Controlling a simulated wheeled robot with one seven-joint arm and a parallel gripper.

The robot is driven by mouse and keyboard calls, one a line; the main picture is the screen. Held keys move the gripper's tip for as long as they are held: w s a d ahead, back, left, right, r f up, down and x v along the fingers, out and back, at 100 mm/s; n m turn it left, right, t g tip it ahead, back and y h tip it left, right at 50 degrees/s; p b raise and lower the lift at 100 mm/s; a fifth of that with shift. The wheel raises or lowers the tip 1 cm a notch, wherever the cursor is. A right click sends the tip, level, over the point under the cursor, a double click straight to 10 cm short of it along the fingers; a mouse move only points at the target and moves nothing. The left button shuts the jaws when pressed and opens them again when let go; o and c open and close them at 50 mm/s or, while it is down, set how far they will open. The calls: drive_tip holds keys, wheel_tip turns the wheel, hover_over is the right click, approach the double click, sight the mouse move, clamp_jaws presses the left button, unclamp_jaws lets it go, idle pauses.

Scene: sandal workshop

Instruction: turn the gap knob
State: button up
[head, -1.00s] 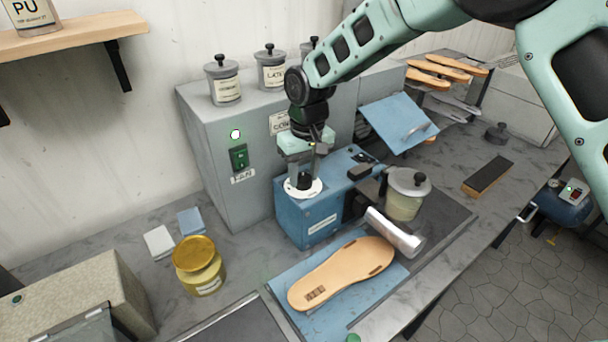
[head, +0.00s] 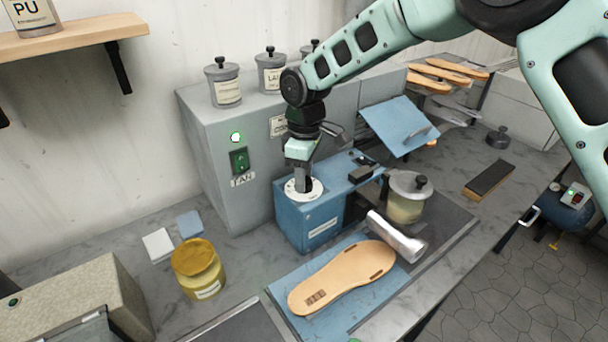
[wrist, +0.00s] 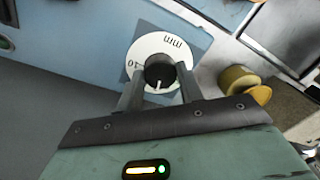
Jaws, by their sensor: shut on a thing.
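The gap knob (wrist: 160,74) is a black knob with a white pointer line on a round white dial (wrist: 137,58) marked "mm". The dial also shows in the head view (head: 316,190), on top of the blue machine (head: 318,222). My gripper (wrist: 160,90) comes down from above and is shut on the knob, one finger on each side. In the wrist view the pointer line is toward the bottom of the knob.
A beige sole (head: 345,275) lies on a blue mat in front of the machine, near a metal roller (head: 395,238). A lidded pot (head: 408,195) stands to the right. A yellow-lidded jar (head: 198,268) is at left.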

drive_tip(key=shift+a+r+n, duration=0.1)
drive_tip(key=shift+n, duration=0.2)
drive_tip(key=o, duration=1)
drive_tip(key=r+b, duration=0.1)
drive_tip(key=r, duration=0.4)
drive_tip(key=r+b, duration=0.1)
drive_tip(key=r, duration=0.5)
drive_tip(key=w+r+b, duration=0.1)
drive_tip(key=r, duration=0.5)
drive_tip(key=shift+d+r+b, duration=0.15)
drive_tip(key=shift+d+b, duration=0.05)
drive_tip(key=shift+b, duration=0.2)
